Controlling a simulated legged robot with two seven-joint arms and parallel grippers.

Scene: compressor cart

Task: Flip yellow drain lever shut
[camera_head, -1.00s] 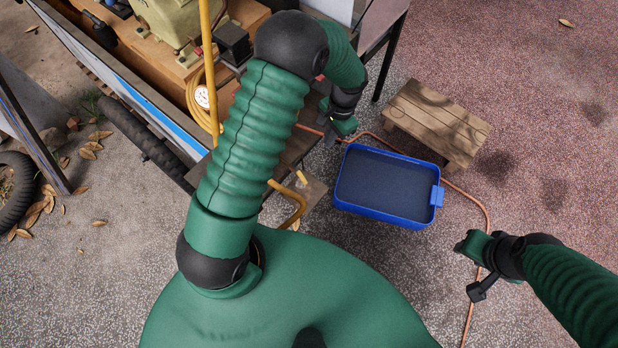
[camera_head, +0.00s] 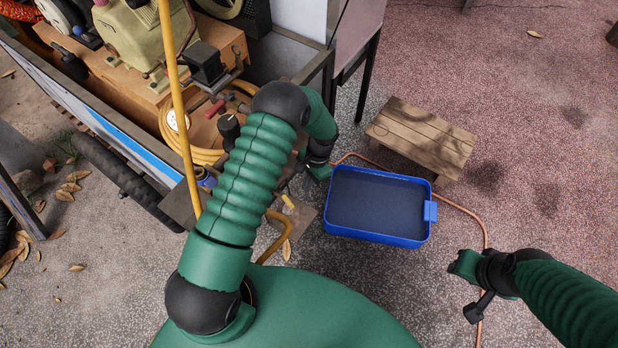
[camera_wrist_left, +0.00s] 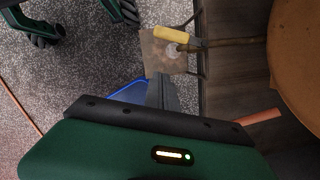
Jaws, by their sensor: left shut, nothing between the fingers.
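The yellow drain lever (camera_wrist_left: 174,35) shows in the left wrist view as a short yellow handle by a round fitting, with a square plate behind it. In the head view a small yellow piece (camera_head: 288,201), seemingly the same lever, shows beside my left forearm. My left gripper (camera_head: 318,173) is beyond and right of it in the head view, partly hidden by its wrist. In the wrist view its fingers (camera_wrist_left: 161,92) are shut and empty, pointing toward the plate, apart from the lever in the picture. My right gripper (camera_head: 472,282) is over open ground; its jaws are unclear.
A blue tray (camera_head: 375,237) lies on the ground right of the lever, with a wooden stool (camera_head: 425,135) behind it. An orange hose (camera_head: 484,228) runs past. The cart (camera_head: 100,120), yellow upright pipe (camera_head: 180,100) and coiled hose crowd the left. Ground at right is open.

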